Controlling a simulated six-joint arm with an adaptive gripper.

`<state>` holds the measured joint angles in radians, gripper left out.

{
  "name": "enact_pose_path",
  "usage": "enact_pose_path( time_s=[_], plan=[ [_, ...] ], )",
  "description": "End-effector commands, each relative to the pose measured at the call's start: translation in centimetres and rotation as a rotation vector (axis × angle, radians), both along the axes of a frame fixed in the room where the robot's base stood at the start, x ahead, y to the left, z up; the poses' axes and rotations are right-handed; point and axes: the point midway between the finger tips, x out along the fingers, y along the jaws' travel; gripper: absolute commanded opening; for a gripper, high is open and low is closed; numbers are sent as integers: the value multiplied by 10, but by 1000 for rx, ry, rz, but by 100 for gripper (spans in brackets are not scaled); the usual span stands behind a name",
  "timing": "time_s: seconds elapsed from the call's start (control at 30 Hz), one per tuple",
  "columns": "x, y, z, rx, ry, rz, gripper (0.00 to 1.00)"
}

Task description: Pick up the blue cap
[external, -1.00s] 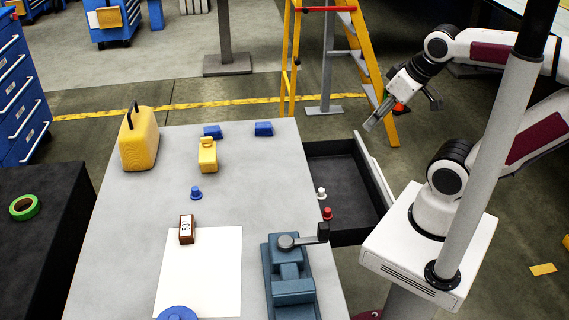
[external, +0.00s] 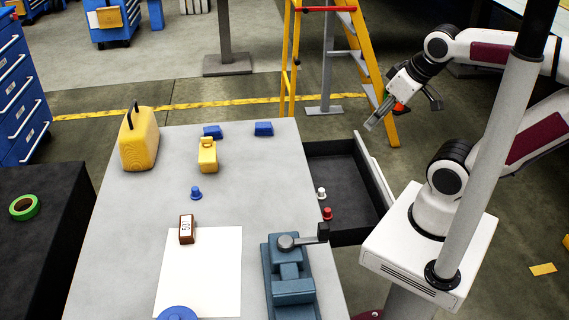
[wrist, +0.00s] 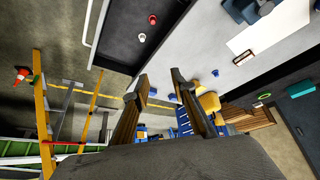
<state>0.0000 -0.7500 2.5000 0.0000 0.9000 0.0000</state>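The blue cap (external: 196,193) stands on the grey table, left of its middle, in front of the small yellow bottle. In the wrist view the blue cap (wrist: 215,73) is small and far off, to the right of the fingertips. My gripper (external: 376,117) is up in the air beyond the table's right edge, above and behind the open drawer, well apart from the cap. In the wrist view the two fingers of my gripper (wrist: 160,77) are spread, with nothing between them.
A white cap (external: 321,193) and a red cap (external: 327,213) are in the open black drawer (external: 345,178). A vise (external: 289,280), white sheet (external: 215,270), brown box (external: 187,229), yellow bottle (external: 207,156), yellow canister (external: 139,140) and blue blocks (external: 263,129) occupy the table. A ladder stands behind.

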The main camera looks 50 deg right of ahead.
Motion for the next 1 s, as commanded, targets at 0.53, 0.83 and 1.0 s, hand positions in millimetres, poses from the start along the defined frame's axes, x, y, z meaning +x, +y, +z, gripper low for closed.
enact_pose_path(
  time_s=[0.53, 0.83, 1.0],
  plan=[
    [17, -8, 5, -28, -22, -6, 25],
    [81, -30, 21, -125, -110, -6, 25],
    [124, -41, 31, -182, -172, 11, 25]
  ],
)
